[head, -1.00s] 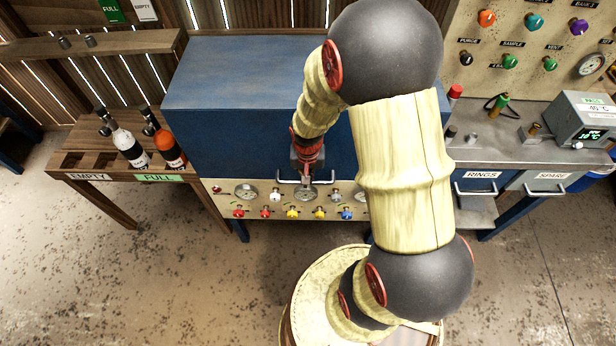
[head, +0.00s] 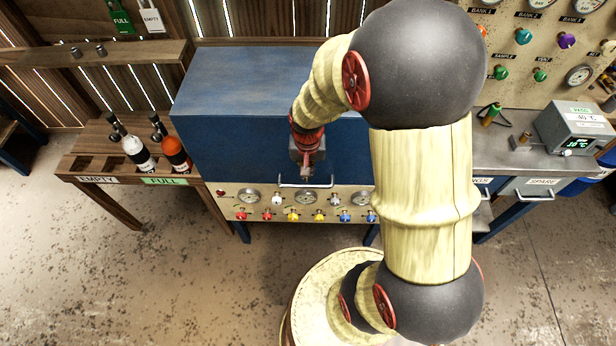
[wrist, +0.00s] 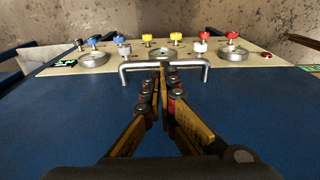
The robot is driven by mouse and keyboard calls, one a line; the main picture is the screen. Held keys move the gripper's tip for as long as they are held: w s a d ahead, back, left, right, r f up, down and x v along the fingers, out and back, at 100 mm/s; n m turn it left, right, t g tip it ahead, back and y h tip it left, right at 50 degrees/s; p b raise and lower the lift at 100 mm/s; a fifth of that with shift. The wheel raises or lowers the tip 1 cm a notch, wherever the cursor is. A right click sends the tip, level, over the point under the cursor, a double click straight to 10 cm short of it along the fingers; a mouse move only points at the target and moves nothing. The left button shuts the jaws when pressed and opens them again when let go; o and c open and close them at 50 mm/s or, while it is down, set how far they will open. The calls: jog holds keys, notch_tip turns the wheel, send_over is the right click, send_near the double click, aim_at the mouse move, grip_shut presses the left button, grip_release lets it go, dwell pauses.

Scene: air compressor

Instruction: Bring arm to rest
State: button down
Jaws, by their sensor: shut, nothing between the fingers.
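My gripper (head: 308,172) is in front of the blue compressor cabinet (head: 235,100), just above the metal bar handle near the cabinet's lower front edge. In the wrist view my gripper (wrist: 162,75) has its fingertips together with nothing between them. The tips point at the handle (wrist: 165,67) and overlap it in the picture; I cannot tell whether they touch it. My arm arches up and back on the right side of the head view and hides part of the cabinet and bench.
Below the handle a cream panel (head: 262,202) carries gauges and coloured knobs. At the left a wooden rack (head: 100,150) holds a white bottle (head: 138,153) and an orange bottle (head: 176,155). A grey bench (head: 500,150) with a meter (head: 572,128) stands at the right. The floor at left is open.

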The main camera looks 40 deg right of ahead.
jog(key=shift+s+a+r+p, duration=0.1)
jog(key=shift+s+r+p, duration=0.05)
jog(key=shift+r, duration=0.75)
jog(key=shift+s+a+r+p, duration=0.1)
jog(key=shift+s+r+p, duration=0.05)
jog(key=shift+r, duration=0.75)
